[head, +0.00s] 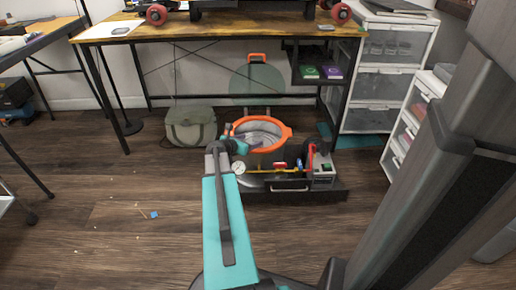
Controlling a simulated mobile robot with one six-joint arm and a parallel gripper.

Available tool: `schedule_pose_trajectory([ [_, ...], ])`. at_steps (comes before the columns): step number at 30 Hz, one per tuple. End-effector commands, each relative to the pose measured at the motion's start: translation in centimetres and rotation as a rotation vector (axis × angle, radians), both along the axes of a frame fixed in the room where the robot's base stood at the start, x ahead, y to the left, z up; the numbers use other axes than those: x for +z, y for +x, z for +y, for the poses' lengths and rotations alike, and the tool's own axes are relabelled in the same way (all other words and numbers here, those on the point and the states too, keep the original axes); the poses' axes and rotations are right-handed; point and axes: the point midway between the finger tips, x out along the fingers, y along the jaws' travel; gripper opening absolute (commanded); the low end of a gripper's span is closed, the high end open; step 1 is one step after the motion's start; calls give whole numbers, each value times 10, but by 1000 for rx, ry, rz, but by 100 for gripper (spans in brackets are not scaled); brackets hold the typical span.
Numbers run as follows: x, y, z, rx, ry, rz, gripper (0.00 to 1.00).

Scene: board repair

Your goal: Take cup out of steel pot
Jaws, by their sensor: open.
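The steel pot (287,130) stands on the floor unit below the desk, with an orange rim around its open top. Its clear lid (258,84) is tilted up behind it, with an orange handle at the top. My teal and grey arm reaches forward, and my gripper (246,141) is at the left side of the pot's mouth, small in the picture. It is open. Part of the pot's grey inside shows, but I cannot make out the cup; the arm's end hides the left part of the opening.
A low tray with a gauge (239,168), red and yellow valve parts (280,166) and a pump lies in front of the pot. A green-grey bag (190,126) sits to its left. The desk (215,27) overhangs behind. The wooden floor at left is mostly clear.

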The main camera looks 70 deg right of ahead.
Motion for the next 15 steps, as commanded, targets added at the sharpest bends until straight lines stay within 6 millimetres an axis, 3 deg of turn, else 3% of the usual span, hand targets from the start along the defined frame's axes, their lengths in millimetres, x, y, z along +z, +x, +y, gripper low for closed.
schedule_pose_trajectory([
  [4,-6,-2,-11,-1,0,0,65],
  [15,-5,-3,-12,0,0,0,65],
])
